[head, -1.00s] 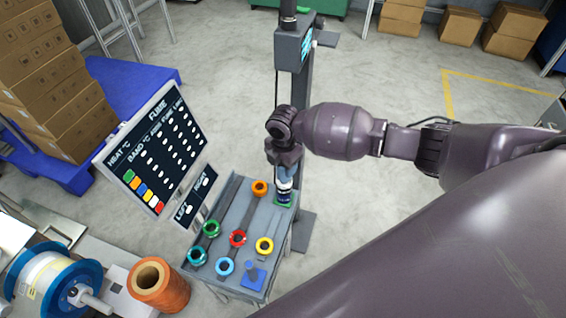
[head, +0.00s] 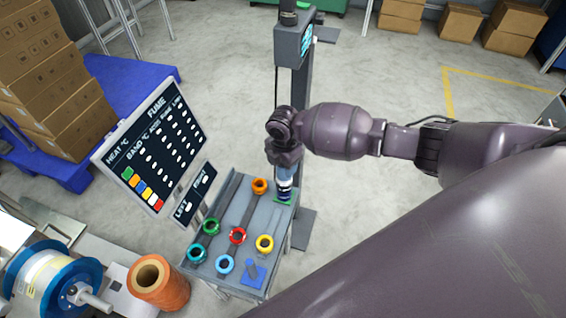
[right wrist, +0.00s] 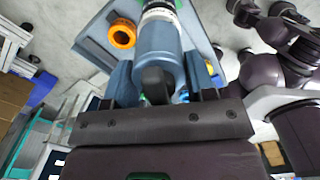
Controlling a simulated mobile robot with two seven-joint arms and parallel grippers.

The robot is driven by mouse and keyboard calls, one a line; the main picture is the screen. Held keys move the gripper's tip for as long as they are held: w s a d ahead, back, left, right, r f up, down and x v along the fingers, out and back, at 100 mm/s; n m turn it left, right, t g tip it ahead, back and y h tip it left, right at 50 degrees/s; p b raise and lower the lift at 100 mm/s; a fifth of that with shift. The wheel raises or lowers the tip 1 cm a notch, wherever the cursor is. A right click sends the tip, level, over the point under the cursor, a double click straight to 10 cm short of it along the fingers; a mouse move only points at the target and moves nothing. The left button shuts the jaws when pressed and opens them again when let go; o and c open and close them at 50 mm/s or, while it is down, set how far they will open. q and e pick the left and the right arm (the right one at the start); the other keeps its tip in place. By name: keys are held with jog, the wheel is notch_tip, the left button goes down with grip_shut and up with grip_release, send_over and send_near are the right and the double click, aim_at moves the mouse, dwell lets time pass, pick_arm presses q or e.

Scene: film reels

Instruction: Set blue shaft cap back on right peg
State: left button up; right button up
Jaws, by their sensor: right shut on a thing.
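My right gripper (head: 285,168) is over the far right corner of the grey tray (head: 240,283). It is shut on a blue cylindrical thing (head: 285,174) with a dark and white banded lower part. This thing is upright above a green square (head: 281,202); I cannot tell whether it touches it. In the right wrist view the blue thing (right wrist: 158,48) fills the space between the fingers, with a white lettered band beyond. I cannot tell whether it is the shaft cap. A blue post on a blue square base (head: 253,271) is at the tray's near end. My left gripper is out of view.
Orange (head: 260,185), red (head: 237,235), yellow (head: 265,243), light blue (head: 225,264) and green rings sit on the tray. A sign reading LEFT and RIGHT (head: 195,195) and a display board (head: 150,150) stand left. A grey column (head: 293,100) rises behind.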

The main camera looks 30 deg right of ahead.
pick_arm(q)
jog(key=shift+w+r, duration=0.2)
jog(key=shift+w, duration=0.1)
pick_arm(e)
jog(key=shift+f, duration=0.3)
dwell(0.3)
jog(key=o, duration=0.8)
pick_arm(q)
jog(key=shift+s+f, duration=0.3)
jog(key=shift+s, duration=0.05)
pick_arm(e)
jog(key=o, duration=0.3)
